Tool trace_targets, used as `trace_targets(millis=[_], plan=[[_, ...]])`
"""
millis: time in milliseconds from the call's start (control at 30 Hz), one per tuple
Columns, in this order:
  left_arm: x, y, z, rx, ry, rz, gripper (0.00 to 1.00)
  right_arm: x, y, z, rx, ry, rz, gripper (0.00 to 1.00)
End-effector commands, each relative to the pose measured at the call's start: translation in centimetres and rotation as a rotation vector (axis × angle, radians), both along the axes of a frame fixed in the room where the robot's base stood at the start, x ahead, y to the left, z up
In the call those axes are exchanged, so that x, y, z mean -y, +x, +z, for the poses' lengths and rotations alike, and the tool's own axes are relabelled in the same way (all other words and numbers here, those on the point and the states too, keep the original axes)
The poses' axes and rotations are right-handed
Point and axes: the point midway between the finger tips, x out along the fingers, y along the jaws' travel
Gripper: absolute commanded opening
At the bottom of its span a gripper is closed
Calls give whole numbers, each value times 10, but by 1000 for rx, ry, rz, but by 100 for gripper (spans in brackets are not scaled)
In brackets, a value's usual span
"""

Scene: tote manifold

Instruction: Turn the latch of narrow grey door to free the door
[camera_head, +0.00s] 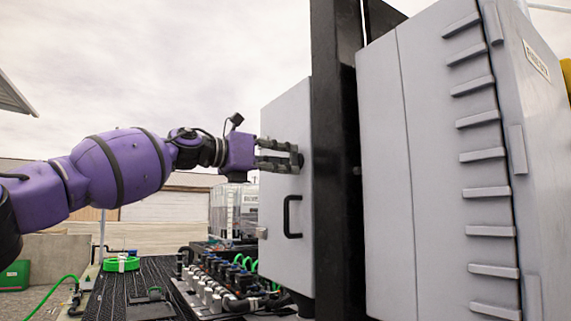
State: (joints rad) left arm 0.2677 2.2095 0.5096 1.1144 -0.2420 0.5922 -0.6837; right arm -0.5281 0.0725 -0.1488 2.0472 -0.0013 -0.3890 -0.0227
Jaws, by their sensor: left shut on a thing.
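The narrow grey door (288,220) faces me left of a black upright post, with a black bar handle (291,216) on its lower half. My left gripper (296,158) reaches in from the left at the door's upper half. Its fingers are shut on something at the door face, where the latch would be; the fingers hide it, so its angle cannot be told. The door looks shut against its frame. My right gripper is out of view.
A black post (338,150) stands directly right of the door. A large grey cabinet (400,170) with ribbed edges fills the right side. Below are a manifold with several fittings (215,290), a green hose coil (121,263) and a clear tote (234,210).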

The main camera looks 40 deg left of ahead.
Motion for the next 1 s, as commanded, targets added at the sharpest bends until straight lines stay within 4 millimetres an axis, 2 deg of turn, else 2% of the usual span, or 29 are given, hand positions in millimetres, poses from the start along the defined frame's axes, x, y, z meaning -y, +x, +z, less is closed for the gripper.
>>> trace_targets(millis=[300, 733, 767, 900, 1000], plan=[[-1, 0, 2, 34, 76, 1, 0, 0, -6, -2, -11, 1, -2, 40], [-1, 0, 2, 39, 84, 2, 0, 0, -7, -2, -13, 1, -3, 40], [-1, 0, 2, 39, 84, 2, 13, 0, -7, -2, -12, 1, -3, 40], [0, 0, 1, 38, 84, 1, 30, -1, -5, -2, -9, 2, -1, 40], [0, 0, 1, 37, 83, 1, 30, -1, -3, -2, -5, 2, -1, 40]])
